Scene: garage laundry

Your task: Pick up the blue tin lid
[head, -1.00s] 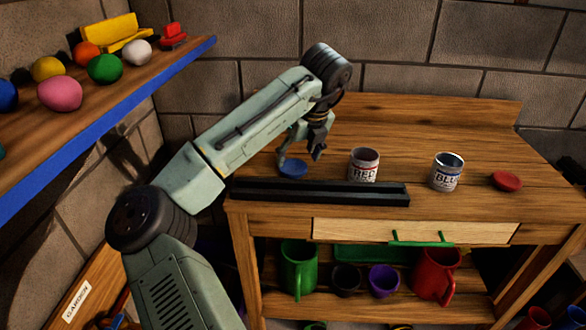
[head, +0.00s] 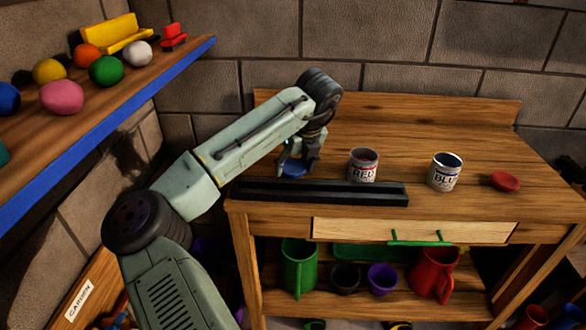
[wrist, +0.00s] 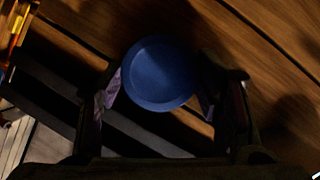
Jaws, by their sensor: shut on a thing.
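The blue tin lid (head: 294,171) is round and flat, at the left of the workbench, behind the dark rail. In the wrist view the lid (wrist: 160,74) sits between the two fingers of my gripper (wrist: 158,92). My gripper (head: 296,166) is shut on the lid's edges, with a finger at each side. The lid is at or very near the bench top; I cannot tell whether it touches the wood. My fingers partly cover it in the head view.
A dark rail (head: 320,192) runs along the bench's front left edge. A can marked RED (head: 363,168), a can marked BLUE (head: 444,174) and a red lid (head: 505,181) stand to the right. The back of the bench (head: 400,120) is clear.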

